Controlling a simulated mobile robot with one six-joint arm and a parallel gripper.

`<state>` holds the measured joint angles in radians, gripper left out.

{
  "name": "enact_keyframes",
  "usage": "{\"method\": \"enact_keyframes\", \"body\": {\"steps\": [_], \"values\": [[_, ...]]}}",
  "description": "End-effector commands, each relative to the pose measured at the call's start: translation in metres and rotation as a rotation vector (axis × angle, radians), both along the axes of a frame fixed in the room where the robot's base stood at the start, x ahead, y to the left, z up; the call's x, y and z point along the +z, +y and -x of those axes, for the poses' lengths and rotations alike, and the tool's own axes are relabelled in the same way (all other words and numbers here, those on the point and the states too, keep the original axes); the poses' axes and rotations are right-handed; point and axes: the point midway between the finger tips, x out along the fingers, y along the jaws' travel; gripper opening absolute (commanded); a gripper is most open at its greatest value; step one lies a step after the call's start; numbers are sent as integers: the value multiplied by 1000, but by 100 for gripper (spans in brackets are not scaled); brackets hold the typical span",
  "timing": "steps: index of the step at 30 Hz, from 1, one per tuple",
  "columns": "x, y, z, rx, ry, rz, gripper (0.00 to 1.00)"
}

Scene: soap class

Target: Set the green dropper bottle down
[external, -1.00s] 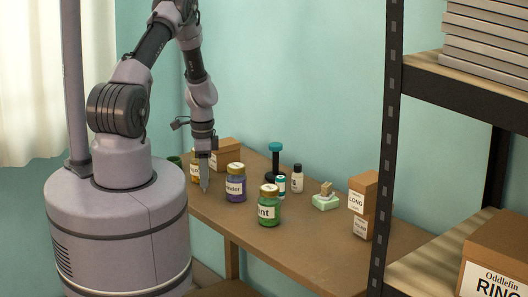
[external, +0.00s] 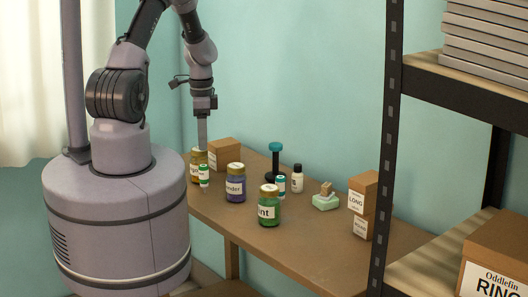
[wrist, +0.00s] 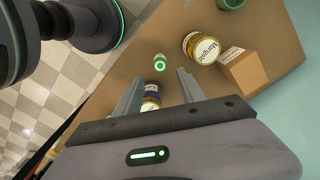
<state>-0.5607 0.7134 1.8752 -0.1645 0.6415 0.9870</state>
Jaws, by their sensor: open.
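The green dropper bottle (external: 204,178), small and white with a green top, stands upright on the table, just in front of the marigold jar (external: 196,158). My gripper (external: 202,143) is above it, apart from it and empty. In the wrist view the two fingers of my gripper (wrist: 158,80) are spread. The bottle (wrist: 160,63) shows just beyond the fingertips, with nothing touching it.
A purple lavender jar (external: 235,186) and a green mint jar (external: 268,210) stand to the right. A cardboard box (external: 225,153) is behind. A teal-capped bottle (external: 281,185) and a white bottle (external: 297,179) stand farther right. The table's front edge is close to the bottle.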

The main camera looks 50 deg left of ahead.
Motion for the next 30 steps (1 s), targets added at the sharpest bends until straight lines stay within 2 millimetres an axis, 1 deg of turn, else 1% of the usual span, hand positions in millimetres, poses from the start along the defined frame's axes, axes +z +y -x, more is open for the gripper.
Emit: {"method": "enact_keyframes", "body": {"steps": [4, 5, 6, 7, 8, 9, 11, 12, 14, 15, 17, 18, 21, 23, 26, 30], "values": [[5, -1, -1, 0, -3, -3, 47], [10, -3, -2, 0, -8, -7, 47], [25, -9, -5, 3, -21, -17, 47], [41, -16, -7, 5, -33, -28, 47], [61, -25, -9, 9, -51, -43, 47], [93, -42, -9, 16, -81, -64, 47], [144, -73, -1, 32, -136, -94, 47], [175, -94, 9, 46, -176, -112, 47], [216, -125, 32, 69, -242, -133, 47], [238, -144, 51, 85, -289, -141, 47], [262, -167, 80, 113, -359, -147, 47], [273, -178, 98, 132, -401, -145, 47], [284, -194, 133, 172, -482, -133, 47], [286, -198, 146, 189, -510, -125, 47], [286, -200, 154, 203, -531, -118, 47], [286, -200, 155, 207, -532, -118, 47]]}}
